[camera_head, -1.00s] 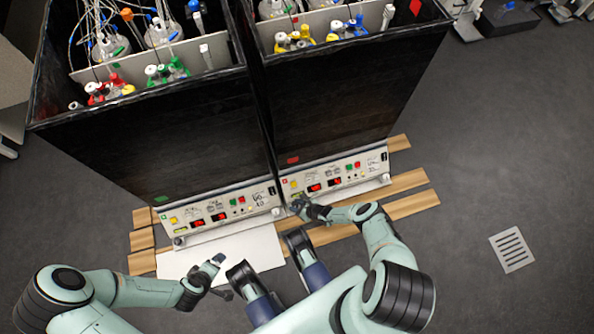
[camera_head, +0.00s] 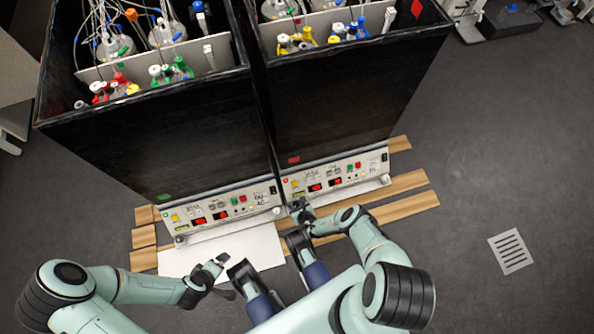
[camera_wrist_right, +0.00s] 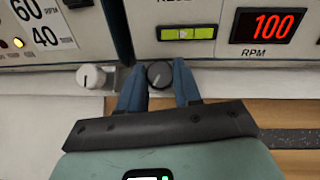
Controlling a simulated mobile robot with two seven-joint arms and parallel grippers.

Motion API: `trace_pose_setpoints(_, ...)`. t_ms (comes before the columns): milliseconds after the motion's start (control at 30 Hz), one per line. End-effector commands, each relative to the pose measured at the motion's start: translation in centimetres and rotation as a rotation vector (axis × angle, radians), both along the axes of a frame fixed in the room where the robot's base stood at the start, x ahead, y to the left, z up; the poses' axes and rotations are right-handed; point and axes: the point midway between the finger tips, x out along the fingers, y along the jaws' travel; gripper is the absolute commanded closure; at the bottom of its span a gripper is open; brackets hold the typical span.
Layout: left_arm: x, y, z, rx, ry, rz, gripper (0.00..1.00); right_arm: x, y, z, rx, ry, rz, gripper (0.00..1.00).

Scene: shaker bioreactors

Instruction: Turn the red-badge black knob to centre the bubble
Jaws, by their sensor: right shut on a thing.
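The black knob (camera_wrist_right: 159,74) sits low on the front of the right-hand shaker, which carries a red badge (camera_head: 293,160). In the right wrist view my right gripper (camera_wrist_right: 160,80) has its blue fingers shut on the black knob, one on each side. A yellow-green bubble level (camera_wrist_right: 187,33) is just above the knob; the bubble's exact place in it is too small to tell. In the head view my right gripper (camera_head: 299,208) is at the lower left corner of this shaker and hides the knob. My left gripper (camera_head: 214,272) is away from it, above the white sheet.
A white knob (camera_wrist_right: 91,77) is on the neighbouring shaker, left of the black knob. A red display (camera_wrist_right: 268,25) reads 100 RPM. The left-hand shaker (camera_head: 215,211) stands close beside. Wooden planks (camera_head: 405,208) lie under both.

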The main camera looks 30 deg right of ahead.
Motion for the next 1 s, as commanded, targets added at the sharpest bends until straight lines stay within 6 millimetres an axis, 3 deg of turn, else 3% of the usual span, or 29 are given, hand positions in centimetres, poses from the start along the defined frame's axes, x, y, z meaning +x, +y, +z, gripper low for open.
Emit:
trace_pose_setpoints(300, 0.70, 0.39, -0.43, 0.010, -0.018, 0.008, 0.00, 0.04, 0.17, -0.05, 0.001, 0.000, -0.122, 0.97)
trace_pose_setpoints(833, 0.81, 0.45, -0.46, 0.011, -0.021, 0.009, 0.00, 0.09, 0.12, 0.02, 0.002, -0.001, -0.145, 0.97)
trace_pose_setpoints(867, 0.81, 0.45, -0.46, 0.011, -0.021, 0.009, 0.00, 0.09, 0.12, 0.02, 0.002, -0.001, -0.145, 0.57)
trace_pose_setpoints(1000, 0.80, 0.44, -0.46, 0.011, -0.021, 0.009, 0.00, 0.09, 0.13, 0.02, 0.002, -0.001, -0.144, 0.56)
